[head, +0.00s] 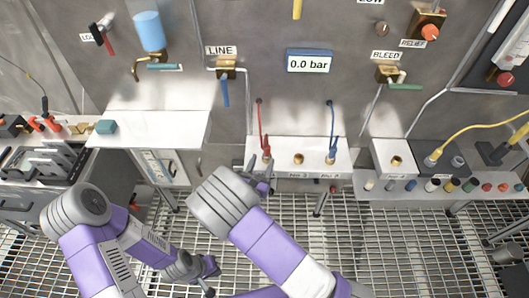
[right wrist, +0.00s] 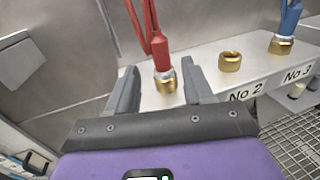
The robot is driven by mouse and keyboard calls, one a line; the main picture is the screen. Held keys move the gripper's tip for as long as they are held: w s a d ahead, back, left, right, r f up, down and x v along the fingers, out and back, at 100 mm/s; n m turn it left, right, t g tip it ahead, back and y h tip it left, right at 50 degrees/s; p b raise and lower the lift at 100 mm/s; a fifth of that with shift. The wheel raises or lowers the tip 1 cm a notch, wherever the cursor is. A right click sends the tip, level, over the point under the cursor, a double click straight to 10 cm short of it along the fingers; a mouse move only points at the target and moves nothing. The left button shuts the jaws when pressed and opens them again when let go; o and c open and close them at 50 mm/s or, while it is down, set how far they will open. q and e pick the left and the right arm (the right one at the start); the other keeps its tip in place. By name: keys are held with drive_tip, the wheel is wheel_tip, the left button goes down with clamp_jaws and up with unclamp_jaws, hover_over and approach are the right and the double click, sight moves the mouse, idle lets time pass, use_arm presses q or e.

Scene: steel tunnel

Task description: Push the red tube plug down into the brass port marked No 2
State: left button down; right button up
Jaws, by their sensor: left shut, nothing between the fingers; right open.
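The red tube plug (head: 266,151) stands upright in the leftmost brass port on the white ledge. In the right wrist view, the plug (right wrist: 160,53) sits at the brass collar of that port (right wrist: 166,83). The brass port marked No 2 (right wrist: 230,61) is empty, just right of it; it also shows in the head view (head: 298,159). My right gripper (head: 260,172) is open, its fingers on either side of the red plug with visible gaps. My left gripper (head: 209,275) is shut and empty, low over the grating.
A blue plug (head: 331,152) stands in the No 3 port to the right. A white shelf (head: 165,135) with a teal block is at left. A grey box with a yellow cable (head: 440,155) is at right. The gauge (head: 309,62) reads 0.0 bar.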

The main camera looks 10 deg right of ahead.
sight(266, 155)
drive_tip(key=x, duration=0.1)
drive_tip(key=b+x, duration=0.1)
drive_tip(key=x, duration=0.2)
drive_tip(key=shift+w+d+f, duration=0.3)
drive_tip(key=shift+f, duration=0.05)
drive_tip(key=shift+w+d+b, duration=0.2)
drive_tip(key=shift+w+b, duration=0.1)
drive_tip(key=shift+w, duration=0.1)
drive_tip(key=c, duration=1)
